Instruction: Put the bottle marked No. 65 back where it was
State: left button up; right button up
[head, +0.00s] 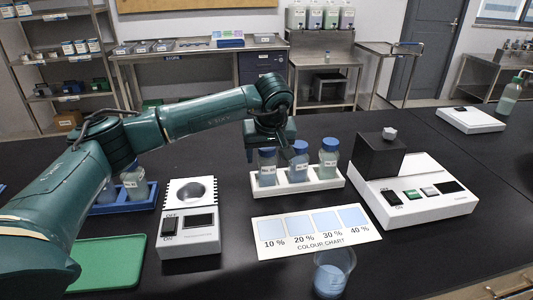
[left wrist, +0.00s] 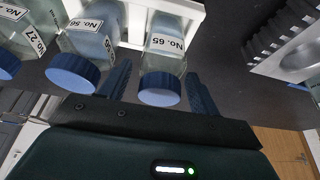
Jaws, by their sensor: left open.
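The bottle marked No. 65 (left wrist: 167,45) has a blue cap and a pale liquid. It stands in the white rack (head: 325,184), where it is the leftmost bottle (head: 267,170) in the head view. My left gripper (left wrist: 162,88) is open, with one finger on each side of this bottle near its cap. In the head view the left gripper (head: 277,150) is over the left part of the rack. I cannot tell whether the fingers touch the bottle. The bottles No. 56 (left wrist: 90,45) and No. 27 (left wrist: 30,35) stand beside it. My right gripper is not in view.
A blue rack (head: 140,203) with bottles stands at the left, partly behind my arm. A white stirrer (head: 190,238), a colour chart (head: 290,251), a beaker of blue liquid (head: 329,280) and a white device with a black block (head: 380,160) stand around. A green tray (head: 108,262) lies front left.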

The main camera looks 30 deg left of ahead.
pick_arm(q)
jog(key=v, duration=1.2)
jog(key=shift+b, duration=0.3)
